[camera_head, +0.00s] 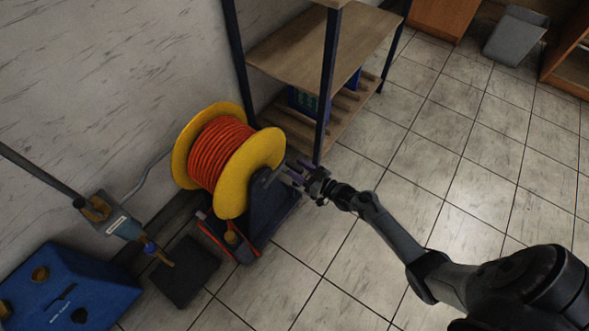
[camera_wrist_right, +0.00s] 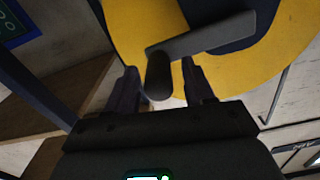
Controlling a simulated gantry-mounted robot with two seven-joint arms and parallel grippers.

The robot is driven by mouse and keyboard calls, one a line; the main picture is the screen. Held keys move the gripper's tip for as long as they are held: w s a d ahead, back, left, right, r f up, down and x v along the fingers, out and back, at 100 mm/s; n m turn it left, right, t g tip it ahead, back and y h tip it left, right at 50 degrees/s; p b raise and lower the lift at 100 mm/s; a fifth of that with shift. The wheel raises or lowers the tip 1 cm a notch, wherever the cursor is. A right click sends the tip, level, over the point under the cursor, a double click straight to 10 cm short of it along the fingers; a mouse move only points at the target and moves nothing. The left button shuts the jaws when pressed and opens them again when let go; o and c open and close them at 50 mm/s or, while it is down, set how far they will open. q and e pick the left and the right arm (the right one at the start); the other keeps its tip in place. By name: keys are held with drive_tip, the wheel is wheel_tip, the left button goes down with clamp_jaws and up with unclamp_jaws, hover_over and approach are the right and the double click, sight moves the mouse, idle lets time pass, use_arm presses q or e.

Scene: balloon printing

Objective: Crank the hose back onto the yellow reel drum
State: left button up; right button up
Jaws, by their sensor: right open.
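The yellow reel drum (camera_head: 251,172) stands near the wall, with orange hose (camera_head: 218,152) wound in coils around its core. It sits on a dark blue stand. A dark crank arm (camera_head: 266,183) is on the drum's right face. My right gripper (camera_head: 296,172) is at the crank side. In the right wrist view the yellow flange (camera_wrist_right: 140,30) fills the top, and the crank handle (camera_wrist_right: 159,75) points toward the camera between the two open fingers of my right gripper (camera_wrist_right: 160,88). I cannot tell whether a finger touches it. My left gripper is not in view.
A shelf (camera_head: 310,55) with dark posts stands just behind the reel, close to my right gripper. A blue box (camera_head: 75,290), a dark flat pad (camera_head: 186,271) and a pipe with a nozzle (camera_head: 125,229) are at the left. The tiled floor (camera_head: 470,165) at right is clear.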

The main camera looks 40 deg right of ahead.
drive_tip(key=shift+b+x, duration=0.3)
drive_tip(key=shift+x, duration=0.7)
drive_tip(key=shift+c, duration=0.3)
clamp_jaws()
